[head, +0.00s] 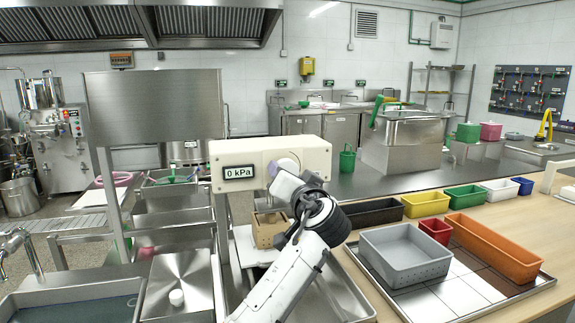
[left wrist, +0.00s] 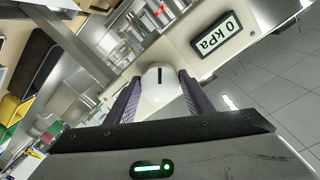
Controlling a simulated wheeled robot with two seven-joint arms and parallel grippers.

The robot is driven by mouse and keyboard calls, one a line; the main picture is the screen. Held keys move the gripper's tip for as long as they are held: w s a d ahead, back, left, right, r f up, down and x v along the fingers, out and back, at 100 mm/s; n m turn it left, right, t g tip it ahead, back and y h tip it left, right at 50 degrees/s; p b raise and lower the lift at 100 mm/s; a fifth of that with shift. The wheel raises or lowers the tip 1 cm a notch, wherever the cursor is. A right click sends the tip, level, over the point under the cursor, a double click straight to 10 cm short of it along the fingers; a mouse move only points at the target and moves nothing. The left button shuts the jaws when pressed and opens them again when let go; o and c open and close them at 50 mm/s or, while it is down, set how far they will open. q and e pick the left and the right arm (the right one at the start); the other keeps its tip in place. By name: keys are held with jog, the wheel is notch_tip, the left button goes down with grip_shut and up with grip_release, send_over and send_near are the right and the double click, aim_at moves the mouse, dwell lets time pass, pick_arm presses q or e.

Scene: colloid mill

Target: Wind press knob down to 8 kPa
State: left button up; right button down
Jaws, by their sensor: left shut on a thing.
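The press is a cream box (head: 312,155) on the steel bench, with a display (head: 238,172) on its front reading 0 kPa. The display also shows in the left wrist view (left wrist: 216,46), turned nearly upside down. The white round press knob (left wrist: 159,84) has a dark pointer line and sits between the two fingers of my left gripper (left wrist: 158,103), which is shut on it. In the head view my left gripper (head: 284,178) is at the box front, right of the display, and hides most of the knob. My right gripper is not in view.
Below the box is a tan perforated crate (head: 268,228). To the right, a grey bin (head: 404,254), an orange tray (head: 493,246) and smaller coloured bins stand on the counter. A steel panel (head: 155,105) rises to the left, above sinks.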

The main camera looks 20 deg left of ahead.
pick_arm(q)
jog(key=shift+r+m+g+y+p, duration=0.15)
jog(key=shift+m+g+y+p, duration=0.15)
jog(key=shift+m+p, duration=5.75)
pick_arm(e)
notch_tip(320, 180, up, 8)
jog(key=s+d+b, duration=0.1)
jog(key=b, duration=0.1)
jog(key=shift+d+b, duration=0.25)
jog(key=shift+b, duration=0.1)
pick_arm(q)
jog(key=m, duration=0.3)
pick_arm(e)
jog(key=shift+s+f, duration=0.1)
pick_arm(q)
jog(key=o, duration=1)
jog(key=shift+o, duration=0.2)
jog(key=b+v, duration=0.1)
jog(key=v, duration=0.9)
jog(key=shift+d, duration=0.15)
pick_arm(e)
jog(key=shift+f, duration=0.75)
pick_arm(q)
jog(key=shift+s, duration=0.15)
